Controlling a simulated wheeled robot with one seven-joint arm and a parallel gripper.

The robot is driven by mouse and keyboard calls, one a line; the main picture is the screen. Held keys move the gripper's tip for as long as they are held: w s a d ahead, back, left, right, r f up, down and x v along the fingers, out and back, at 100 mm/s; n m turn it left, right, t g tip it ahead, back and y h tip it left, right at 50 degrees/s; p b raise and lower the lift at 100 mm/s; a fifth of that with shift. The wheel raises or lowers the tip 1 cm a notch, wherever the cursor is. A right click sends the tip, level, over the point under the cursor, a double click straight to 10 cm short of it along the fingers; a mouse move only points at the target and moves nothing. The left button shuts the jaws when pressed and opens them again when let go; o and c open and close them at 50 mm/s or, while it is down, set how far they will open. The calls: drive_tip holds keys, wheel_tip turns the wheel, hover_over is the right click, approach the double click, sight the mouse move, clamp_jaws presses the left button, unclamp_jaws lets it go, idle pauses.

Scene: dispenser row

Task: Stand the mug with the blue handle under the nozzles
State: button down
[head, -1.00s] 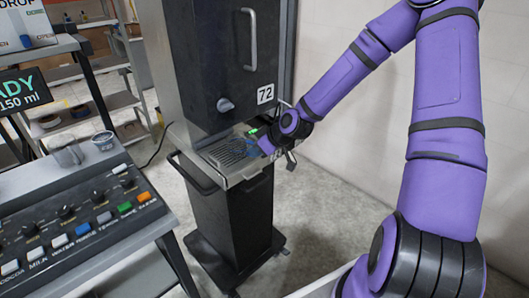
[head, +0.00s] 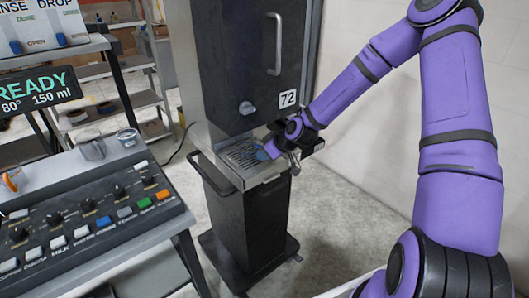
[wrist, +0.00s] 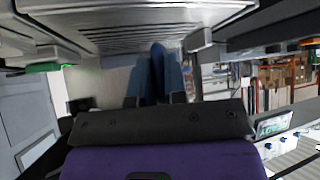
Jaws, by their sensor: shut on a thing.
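My gripper (head: 272,149) is at the front right of the drip tray, below the dark cabinet marked 72. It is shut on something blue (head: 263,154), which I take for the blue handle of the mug. In the wrist view, blue surfaces (wrist: 158,72) show between my fingers, close to the slatted grille. The mug's body cannot be made out clearly, so I cannot tell whether it touches the tray or stands upright. The drip tray (head: 232,167) has a slatted grille. No nozzles can be made out.
The dark cabinet (head: 240,60) rises behind the tray on a wheeled stand (head: 245,220). A button console (head: 90,215) stands left, with a clear glass (head: 91,148), a small cup (head: 127,137) and an orange-handled vessel (head: 11,180) behind it. The floor right of the stand is clear.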

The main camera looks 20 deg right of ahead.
drive_tip(key=shift+f, duration=0.5)
idle(0.4)
drive_tip(key=c, duration=1.1)
unclamp_jaws()
drive_tip(key=v, duration=1)
drive_tip(key=shift+s+d+r, duration=0.15)
drive_tip(key=shift+s+r, duration=0.1)
